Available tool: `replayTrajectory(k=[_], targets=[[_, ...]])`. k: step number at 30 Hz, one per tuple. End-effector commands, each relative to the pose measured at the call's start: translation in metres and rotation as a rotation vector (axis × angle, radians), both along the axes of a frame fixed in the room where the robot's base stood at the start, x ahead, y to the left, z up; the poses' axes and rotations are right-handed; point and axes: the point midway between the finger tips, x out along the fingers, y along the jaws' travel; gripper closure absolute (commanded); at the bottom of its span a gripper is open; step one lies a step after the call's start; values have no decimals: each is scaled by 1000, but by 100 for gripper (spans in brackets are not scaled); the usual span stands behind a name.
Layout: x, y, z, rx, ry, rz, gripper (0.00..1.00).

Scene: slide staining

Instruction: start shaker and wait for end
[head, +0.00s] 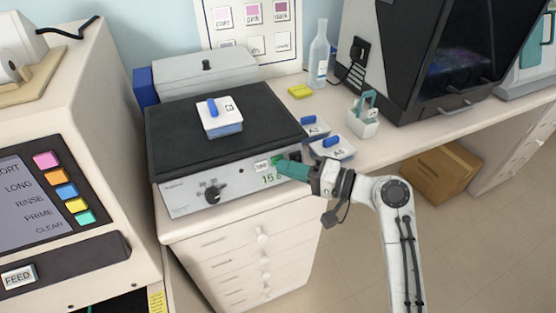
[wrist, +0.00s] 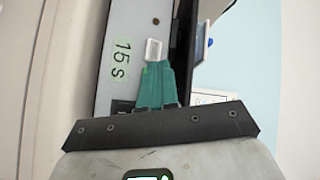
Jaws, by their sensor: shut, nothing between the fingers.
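The shaker (head: 185,196) stands on the bench with a black platform on top and a knob and display on its front. The display reads "15 s", and it also shows in the wrist view (wrist: 121,60). A white staining box with a blue clip (head: 218,117) sits on the platform. My gripper (head: 278,163) is shut and empty, its green fingers at the right part of the shaker's front panel. In the wrist view the fingertips (wrist: 155,66) are at a pale square button (wrist: 154,49). I cannot tell whether they touch it.
Two blue-clipped boxes, one marked A6 (head: 333,148), stand right of the shaker. A bottle (head: 319,56), yellow block (head: 300,91) and small caddy (head: 362,122) are behind. A machine with coloured buttons (head: 62,190) is at left. A cardboard box (head: 440,170) is on the floor.

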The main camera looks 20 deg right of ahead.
Motion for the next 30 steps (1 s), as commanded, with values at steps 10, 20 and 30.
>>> replayTrajectory(k=[10, 20, 30], targets=[[1, 0, -1, 0, 0, 0, 100], [8, 0, -3, 0, 0, 0, 100], [8, 0, -3, 0, 0, 0, 100]])
